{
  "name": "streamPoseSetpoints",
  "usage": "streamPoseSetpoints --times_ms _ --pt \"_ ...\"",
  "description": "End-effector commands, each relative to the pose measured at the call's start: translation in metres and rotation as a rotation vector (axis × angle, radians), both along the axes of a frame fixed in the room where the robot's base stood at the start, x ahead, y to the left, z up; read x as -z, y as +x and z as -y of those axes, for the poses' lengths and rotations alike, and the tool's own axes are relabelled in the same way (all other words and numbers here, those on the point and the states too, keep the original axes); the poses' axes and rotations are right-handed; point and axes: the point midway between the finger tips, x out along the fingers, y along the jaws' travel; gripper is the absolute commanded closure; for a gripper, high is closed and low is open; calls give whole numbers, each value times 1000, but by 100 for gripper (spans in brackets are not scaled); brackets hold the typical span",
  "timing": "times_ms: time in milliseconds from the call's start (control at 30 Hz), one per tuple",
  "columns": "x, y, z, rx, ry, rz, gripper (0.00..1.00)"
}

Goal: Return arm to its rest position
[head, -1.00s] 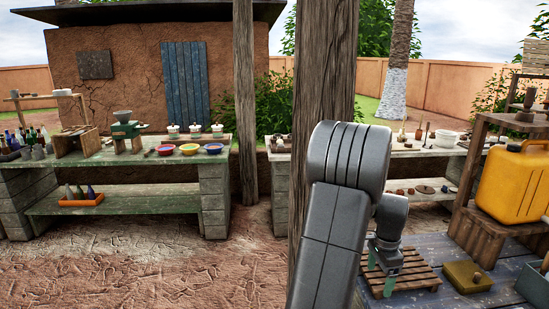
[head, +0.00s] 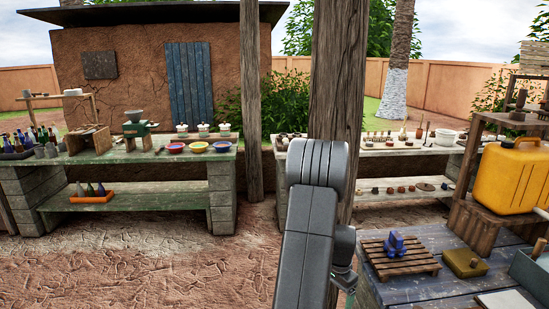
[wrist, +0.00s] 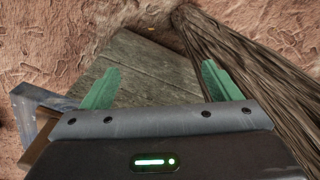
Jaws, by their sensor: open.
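My gripper shows in the wrist view with its two green fingers (wrist: 163,88) spread apart and nothing between them. Below and beyond the fingers are a grey-green weathered board surface (wrist: 145,72) and reddish dirt ground. In the head view my arm stands up in front of the wooden post, folded over at its top, and the gripper is mostly hidden behind it, with a bit of green finger low beside the arm. The gripper is left of the blue-grey table (head: 400,290) and apart from the slatted wooden rack (head: 400,262) on it.
A small blue object (head: 396,244) sits on the rack. A yellow-brown box (head: 465,263) and a yellow jerrycan (head: 515,180) are to the right. A rough wooden post (head: 336,80) stands close behind my arm. A long bench (head: 130,152) with bowls stands at the left; open dirt lies before it.

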Motion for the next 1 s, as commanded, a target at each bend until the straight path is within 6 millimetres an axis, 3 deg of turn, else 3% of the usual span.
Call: streamPoseSetpoints --times_ms 600,800,1000 --pt "80 -1 -93 -432 2 -5 17" --pt "97 -6 -113 -531 1 -3 17" --pt "103 -7 -120 -569 0 -1 17"
